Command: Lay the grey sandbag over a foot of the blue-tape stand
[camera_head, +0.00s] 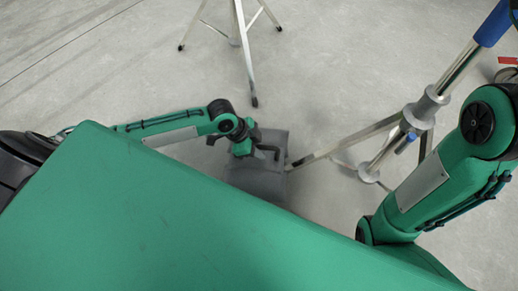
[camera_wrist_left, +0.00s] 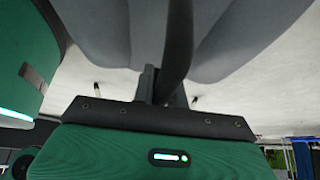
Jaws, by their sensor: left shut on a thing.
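The grey sandbag (camera_head: 262,180) hangs or lies under my left gripper (camera_head: 258,151), low near the floor. My left gripper is shut on its dark strap; in the left wrist view the gripper (camera_wrist_left: 174,85) has the bag's two grey lobes (camera_wrist_left: 235,40) on either side. The blue-tape stand (camera_head: 427,104) stands at the right, with blue tape (camera_head: 495,22) on its pole. One of its feet (camera_head: 345,143) runs left toward the bag, its tip meeting the bag's right edge in the picture. I cannot tell whether bag and foot touch. My right gripper is out of view.
A second stand (camera_head: 240,40) with spread legs stands at the top middle, one leg tip pointing toward the bag. A red item (camera_head: 508,60) shows at the right edge. The concrete floor (camera_head: 110,75) is clear at the upper left. My own green body hides the lower part.

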